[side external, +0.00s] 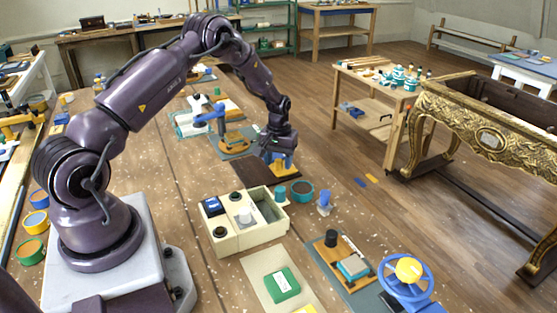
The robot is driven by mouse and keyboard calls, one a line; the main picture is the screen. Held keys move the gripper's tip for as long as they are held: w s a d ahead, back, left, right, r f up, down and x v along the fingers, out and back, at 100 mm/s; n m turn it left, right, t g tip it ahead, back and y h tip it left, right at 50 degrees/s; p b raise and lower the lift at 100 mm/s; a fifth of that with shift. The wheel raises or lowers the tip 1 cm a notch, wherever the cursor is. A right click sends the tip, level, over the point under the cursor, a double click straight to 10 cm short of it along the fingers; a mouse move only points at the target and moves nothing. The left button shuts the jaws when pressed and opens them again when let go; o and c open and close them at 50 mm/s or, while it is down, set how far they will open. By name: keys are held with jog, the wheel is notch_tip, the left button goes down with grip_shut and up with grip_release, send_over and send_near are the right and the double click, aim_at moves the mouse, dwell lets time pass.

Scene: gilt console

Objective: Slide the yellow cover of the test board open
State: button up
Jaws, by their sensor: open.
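My gripper (279,154) is open, at the end of the arm near the middle of the view. It points down just above a small yellow piece (285,167), which looks like the yellow cover of the test board. A blue part shows beside the yellow piece, under the gripper's left side. The gripper hides much of this spot. I cannot tell whether the fingers touch the yellow piece or how far the cover stands open. A dark mat or board (262,181) lies just in front of it.
A cream compartment box (250,235) stands nearer the camera, with teal round containers (302,190) at its right. A blue stand (217,118) is behind left of the gripper. A blue handwheel (405,276) is at the front right. Bare wood tabletop (150,175) lies left.

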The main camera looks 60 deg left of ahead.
jog(key=shift+c, duration=0.4)
grip_shut()
jog(key=s, duration=0.9)
jog(key=shift+s, duration=0.1)
jog(key=shift+o, duration=0.4)
grip_release()
notch_tip(320, 180, up, 13)
